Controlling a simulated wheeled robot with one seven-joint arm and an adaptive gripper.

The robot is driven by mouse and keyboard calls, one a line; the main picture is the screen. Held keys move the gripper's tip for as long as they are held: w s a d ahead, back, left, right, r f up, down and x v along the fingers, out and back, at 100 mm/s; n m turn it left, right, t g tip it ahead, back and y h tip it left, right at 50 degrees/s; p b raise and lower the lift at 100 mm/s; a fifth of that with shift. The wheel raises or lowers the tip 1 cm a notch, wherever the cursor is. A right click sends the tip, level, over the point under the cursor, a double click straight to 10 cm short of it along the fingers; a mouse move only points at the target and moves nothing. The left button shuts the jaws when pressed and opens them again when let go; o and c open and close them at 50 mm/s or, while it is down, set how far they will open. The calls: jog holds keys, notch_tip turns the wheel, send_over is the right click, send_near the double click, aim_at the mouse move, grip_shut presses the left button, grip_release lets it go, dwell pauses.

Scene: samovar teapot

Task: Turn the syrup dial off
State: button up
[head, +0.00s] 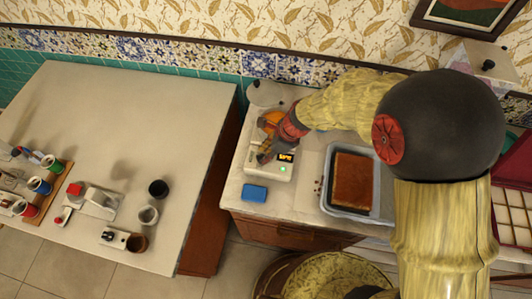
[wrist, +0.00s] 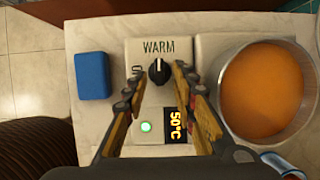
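The syrup dial (wrist: 158,72) is a black knob on a white warmer panel (wrist: 155,95), with its pale pointer mark toward the printed WARM. The green light (wrist: 146,127) is lit and the display (wrist: 175,124) reads 50°C. A pot of orange syrup (wrist: 262,90) sits to the right of the dial in the wrist view. My gripper (wrist: 157,78) is open, with one finger on each side of the dial; I cannot tell whether either touches it. In the head view my gripper (head: 265,152) is over the warmer (head: 270,170), and it hides the dial.
A blue sponge (head: 254,193) lies in front of the warmer. A grey tray (head: 328,205) holding a brown slab (head: 353,180) stands to the right. The separate table (head: 130,110) at left has cups and small devices on its front part. A wall is behind.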

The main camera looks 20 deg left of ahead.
jog(key=shift+c, duration=1.2)
jog(key=c, duration=0.4)
grip_shut()
jog(key=shift+w+n, duration=0.1)
jog(key=shift+n, duration=0.2)
jog(key=n, duration=0.1)
jog(key=n+g+p, duration=0.1)
jog(key=n+p, duration=0.1)
jog(key=shift+w+a+r+n+g+h, duration=0.1)
jog(key=shift+w+n+g+h, duration=0.15)
jog(key=shift+n+g+h, duration=0.05)
jog(key=n+p, duration=0.1)
jog(key=n+g, duration=0.1)
jog(key=n, duration=0.1)
jog(key=shift+w+a+n+h+p, duration=0.2)
jog(key=shift+n+h+p, duration=0.1)
jog(key=shift+h+p, duration=0.1)
jog(key=n, duration=0.1)
jog(key=n+h+p, duration=0.1)
jog(key=n, duration=0.1)
jog(key=n+g, duration=0.1)
jog(key=n, duration=0.1)
jog(key=shift+w+a+h, duration=0.2)
jog(key=shift+a+h, duration=0.1)
jog(key=shift+h, duration=0.1)
jog(key=n, duration=0.1)
jog(key=n+h+p, duration=0.1)
jog(key=n, duration=0.3)
jog(key=shift+a+h, duration=0.35)
jog(key=shift+h, duration=0.05)
